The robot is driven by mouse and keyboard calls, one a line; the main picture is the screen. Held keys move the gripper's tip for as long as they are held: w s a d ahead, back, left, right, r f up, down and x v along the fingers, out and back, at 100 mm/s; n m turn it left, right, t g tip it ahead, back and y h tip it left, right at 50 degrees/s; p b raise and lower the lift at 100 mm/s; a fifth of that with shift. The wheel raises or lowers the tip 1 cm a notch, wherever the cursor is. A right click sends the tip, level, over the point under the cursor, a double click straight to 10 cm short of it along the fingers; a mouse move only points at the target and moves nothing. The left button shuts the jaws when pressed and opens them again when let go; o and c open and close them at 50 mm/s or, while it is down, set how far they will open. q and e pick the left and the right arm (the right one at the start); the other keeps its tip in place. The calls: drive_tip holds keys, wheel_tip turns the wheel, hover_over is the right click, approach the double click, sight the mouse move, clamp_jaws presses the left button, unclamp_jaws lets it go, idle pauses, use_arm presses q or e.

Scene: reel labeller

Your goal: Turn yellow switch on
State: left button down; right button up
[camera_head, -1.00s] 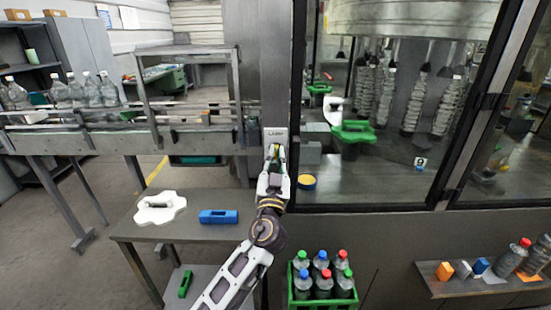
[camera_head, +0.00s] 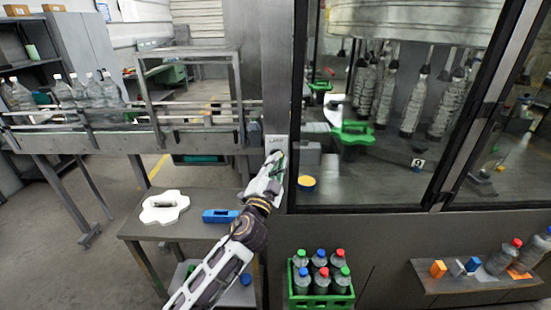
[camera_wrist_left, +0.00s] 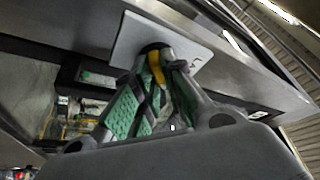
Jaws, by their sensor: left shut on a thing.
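The yellow switch (camera_wrist_left: 157,72) shows in the left wrist view as a yellow strip between the fingers, in front of a dark round base on a pale label plate (camera_wrist_left: 190,50). The plate (camera_head: 274,141) is mounted on the grey column in the head view. My left gripper (camera_head: 276,158) is at this plate. In the left wrist view its green-padded fingers (camera_wrist_left: 155,85) are closed around the yellow switch. Most of the switch is hidden by the fingers, and its exact angle is hard to tell. My right gripper is not in view.
A glass-fronted machine is right of the column. A conveyor (camera_head: 80,138) with bottles runs at left. A small table (camera_head: 185,232) holds a white part (camera_head: 164,207) and a blue block (camera_head: 220,216). A green crate (camera_head: 321,300) of capped bottles stands below.

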use_arm(q)
drive_tip(key=m+g, duration=0.1)
drive_tip(key=m, duration=0.2)
drive_tip(key=m+g+p, duration=0.1)
drive_tip(key=m, duration=0.2)
drive_tip(key=r+m+g, duration=0.1)
drive_tip(key=m, duration=0.2)
drive_tip(key=shift+a+h, duration=0.15)
drive_tip(key=shift+h, duration=0.15)
drive_tip(key=shift+m+g, duration=0.3)
drive_tip(key=shift+m, duration=0.1)
drive_tip(key=c, duration=1.5)
unclamp_jaws()
drive_tip(key=v, duration=1.1)
drive_tip(key=shift+s+f, duration=0.3)
